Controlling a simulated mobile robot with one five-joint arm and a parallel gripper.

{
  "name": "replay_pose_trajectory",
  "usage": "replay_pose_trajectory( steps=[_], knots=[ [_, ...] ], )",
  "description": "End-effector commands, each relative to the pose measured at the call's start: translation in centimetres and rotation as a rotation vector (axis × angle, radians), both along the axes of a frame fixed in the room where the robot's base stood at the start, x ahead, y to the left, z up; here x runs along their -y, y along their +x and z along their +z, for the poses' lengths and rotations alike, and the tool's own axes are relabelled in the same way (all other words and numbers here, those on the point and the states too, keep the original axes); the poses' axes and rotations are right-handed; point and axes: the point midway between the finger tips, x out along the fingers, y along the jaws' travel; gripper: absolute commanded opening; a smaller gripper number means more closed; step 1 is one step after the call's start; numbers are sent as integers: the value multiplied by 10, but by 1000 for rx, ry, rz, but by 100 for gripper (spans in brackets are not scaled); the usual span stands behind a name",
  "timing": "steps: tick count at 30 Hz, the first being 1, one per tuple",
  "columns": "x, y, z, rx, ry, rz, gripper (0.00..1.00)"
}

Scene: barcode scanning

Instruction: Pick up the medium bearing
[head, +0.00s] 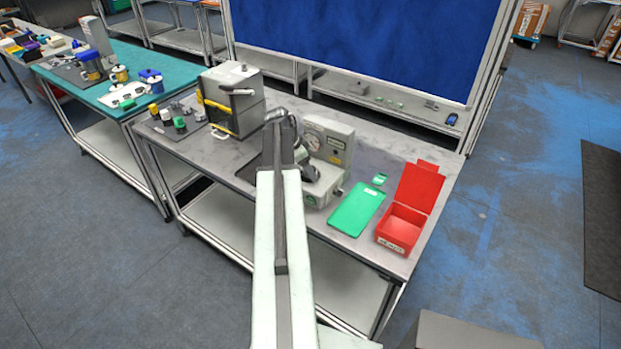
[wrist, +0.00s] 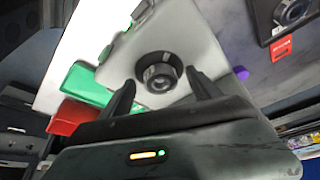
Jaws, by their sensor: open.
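In the wrist view, a dark round piece with a ring-shaped rim (wrist: 158,76), which looks like the bearing, sits on a pale grey surface. My gripper (wrist: 160,80) is open, with one dark finger on each side of this piece. Whether either finger touches it I cannot tell. In the head view, my gripper (head: 307,172) is over the front of a pale grey-green device with a dial (head: 337,140). My arm hides part of the bench there, and I cannot make out the bearing in that view.
A green mat (head: 350,212) and an open red box (head: 396,236) lie right of the device. A grey cabinet with a handle (head: 250,112) stands to the left. A dark mat (head: 160,127) with several small jars lies farther left. A purple knob (wrist: 241,73) shows in the wrist view.

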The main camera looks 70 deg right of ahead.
Motion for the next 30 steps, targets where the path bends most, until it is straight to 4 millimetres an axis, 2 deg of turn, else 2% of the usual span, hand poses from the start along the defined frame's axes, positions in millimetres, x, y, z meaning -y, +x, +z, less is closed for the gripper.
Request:
replay_pose_trajectory(
  steps=[4,9,12,22,30],
  knots=[
    [0,0,2,0,0,0,72],
    [0,0,2,0,0,0,25],
    [0,0,2,0,0,-1,0],
    [0,0,8,0,0,0,0],
    [-2,4,41,0,0,5,0]
  ],
)
